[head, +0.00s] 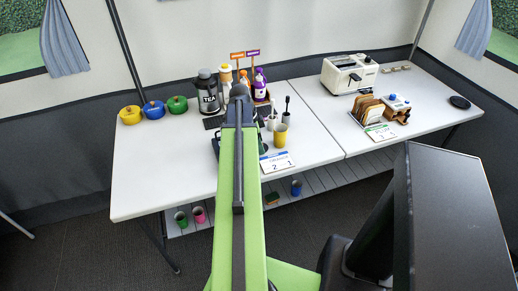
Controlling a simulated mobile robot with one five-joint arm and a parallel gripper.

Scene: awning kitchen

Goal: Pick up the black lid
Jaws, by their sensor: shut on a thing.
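A small flat black oval thing (460,102) lies on the right part of the table, near its right end. I cannot tell from its shape whether it is the black lid. My green arm reaches forward over the table's left half and ends in a dark grey part in front of the bottles. My gripper does not show, and anything in it is hidden behind the arm. Dark pieces show on both sides of the arm near the front edge, too covered to make out.
Yellow, blue and green lidded pots (154,110) stand at the back left, beside a black-and-silver jar (208,92). A yellow cup (280,135) stands right of my arm. A white toaster (350,74) and a rack (367,109) stand further right. The table's front left (160,180) is clear.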

